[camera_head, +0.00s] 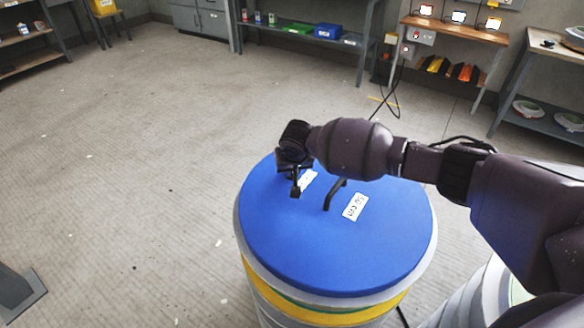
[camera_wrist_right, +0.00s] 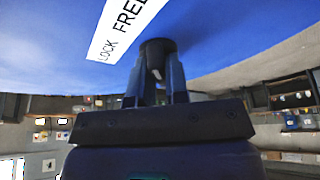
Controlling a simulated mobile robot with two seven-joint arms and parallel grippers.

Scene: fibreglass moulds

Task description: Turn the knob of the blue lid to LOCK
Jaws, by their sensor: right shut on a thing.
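The blue lid (camera_head: 290,240) lies flat on top of a drum with a yellow band. My right gripper (camera_head: 295,188) points down at the lid's far left part, beside a white label (camera_head: 308,181). In the right wrist view the gripper (camera_wrist_right: 158,75) is shut on a dark round knob (camera_wrist_right: 157,46) under the lid's blue surface (camera_wrist_right: 215,25). The label there (camera_wrist_right: 125,22) reads LOCK and FREE. The fingers hide part of the knob, and I cannot tell which word it points to. My left gripper is not in view.
A black bent handle (camera_head: 335,194) stands on the lid near a second white label (camera_head: 355,207). Another drum (camera_head: 480,300) stands at the lower right under my arm. Shelves and a wooden bench (camera_head: 455,33) line the back. The floor at left is mostly clear.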

